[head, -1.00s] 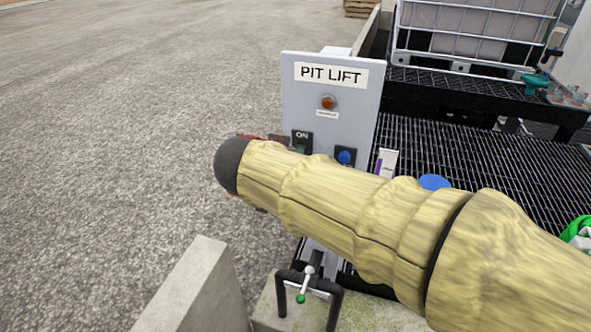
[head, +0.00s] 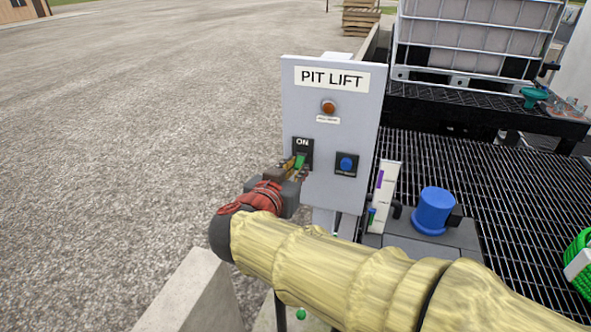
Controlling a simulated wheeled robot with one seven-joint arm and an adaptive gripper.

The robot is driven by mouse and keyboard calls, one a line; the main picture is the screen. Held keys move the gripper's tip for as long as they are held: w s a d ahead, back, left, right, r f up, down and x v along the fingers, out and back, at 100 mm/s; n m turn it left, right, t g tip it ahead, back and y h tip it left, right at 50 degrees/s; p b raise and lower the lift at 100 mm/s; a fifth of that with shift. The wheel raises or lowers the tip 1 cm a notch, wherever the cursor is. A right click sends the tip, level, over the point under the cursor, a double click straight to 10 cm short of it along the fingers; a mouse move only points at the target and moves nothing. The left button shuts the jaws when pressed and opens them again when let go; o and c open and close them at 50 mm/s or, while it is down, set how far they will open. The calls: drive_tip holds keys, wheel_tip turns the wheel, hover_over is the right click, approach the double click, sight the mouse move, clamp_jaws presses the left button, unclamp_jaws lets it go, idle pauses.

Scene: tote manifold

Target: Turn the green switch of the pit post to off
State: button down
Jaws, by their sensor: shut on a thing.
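The pit post is a grey panel (head: 344,190) with a "PIT LIFT" label, standing upright in the middle of the head view. The green switch (head: 300,161) sits on a black plate at the panel's lower left, under the word "ON". My gripper (head: 295,167) is at the switch from the front left, with its fingers shut on the green handle. The fingers hide part of the switch, so its exact angle is hard to tell.
A blue button (head: 346,164) is right of the switch, and an amber lamp (head: 328,106) is above. A blue cylinder (head: 434,211) stands on a grey unit to the right. A concrete wall (head: 195,295) is in front. Open gravel lies left.

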drive_tip(key=shift+f, duration=0.1)
drive_tip(key=c, duration=1.8)
unclamp_jaws()
drive_tip(key=shift+o, duration=0.2)
drive_tip(key=v, duration=1.2)
drive_tip(key=shift+s, duration=0.1)
